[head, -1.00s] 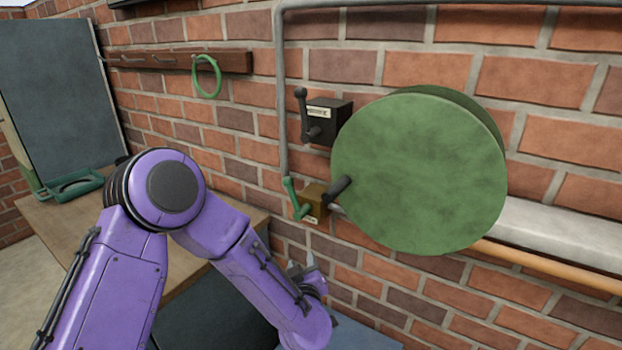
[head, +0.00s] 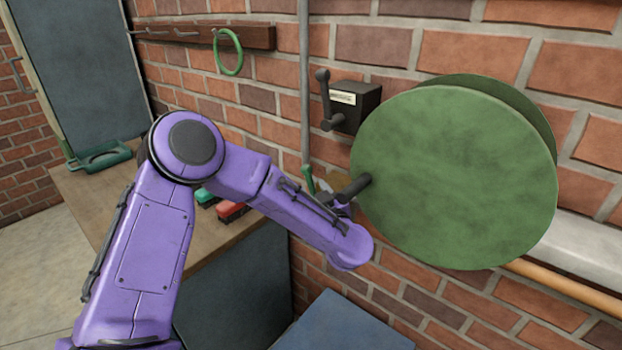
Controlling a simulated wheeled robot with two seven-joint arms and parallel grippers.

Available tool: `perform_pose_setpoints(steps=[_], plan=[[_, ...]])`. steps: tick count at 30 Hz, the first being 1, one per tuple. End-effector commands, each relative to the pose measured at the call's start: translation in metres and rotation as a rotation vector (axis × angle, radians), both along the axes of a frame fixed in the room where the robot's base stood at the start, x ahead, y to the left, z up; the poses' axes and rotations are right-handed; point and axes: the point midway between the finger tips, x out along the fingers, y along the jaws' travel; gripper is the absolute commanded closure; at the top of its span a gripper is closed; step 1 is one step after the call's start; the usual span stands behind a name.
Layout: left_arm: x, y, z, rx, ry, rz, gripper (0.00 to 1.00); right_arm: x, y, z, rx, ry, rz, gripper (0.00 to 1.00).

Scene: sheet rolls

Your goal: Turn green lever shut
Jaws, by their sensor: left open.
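The green lever (head: 308,179) shows only in its upper part, upright, at the left of a brass-coloured valve box on the brick wall, just left of the big green disc. My left wrist hides the lever's lower end and most of the box. My left gripper (head: 331,191) is open, close in front of the box and just right of the lever. Its fingers are small and partly hidden, so I cannot tell whether they touch the lever. My right gripper is out of view.
A large green disc (head: 455,178) with a dark peg handle (head: 355,187) stands out from the wall close to my left wrist. A black box (head: 358,104) with a dark lever (head: 323,92) sits above. A wooden bench (head: 95,195) is at left.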

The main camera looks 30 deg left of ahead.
Motion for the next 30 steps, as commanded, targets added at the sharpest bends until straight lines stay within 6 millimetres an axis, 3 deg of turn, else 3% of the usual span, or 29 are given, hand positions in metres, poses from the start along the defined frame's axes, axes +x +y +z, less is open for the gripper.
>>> perform_pose_setpoints(steps=[7,18,22,25,26,30], plan=[[0.028,0.037,0.001,-0.002,0.0,0.0,0.56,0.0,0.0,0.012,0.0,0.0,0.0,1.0],[0.035,0.044,0.0,0.001,-0.001,-0.005,0.56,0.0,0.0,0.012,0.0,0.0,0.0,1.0],[0.035,0.043,0.0,0.001,-0.001,-0.005,0.98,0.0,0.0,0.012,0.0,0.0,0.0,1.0],[0.035,0.043,0.0,0.0,0.0,-0.005,1.0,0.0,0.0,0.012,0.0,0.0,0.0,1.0],[0.035,0.034,0.0,0.002,0.0,-0.008,1.0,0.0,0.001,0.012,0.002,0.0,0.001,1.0],[0.035,0.041,-0.001,-0.003,0.0,-0.005,1.0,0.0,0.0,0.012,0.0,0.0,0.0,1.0]])
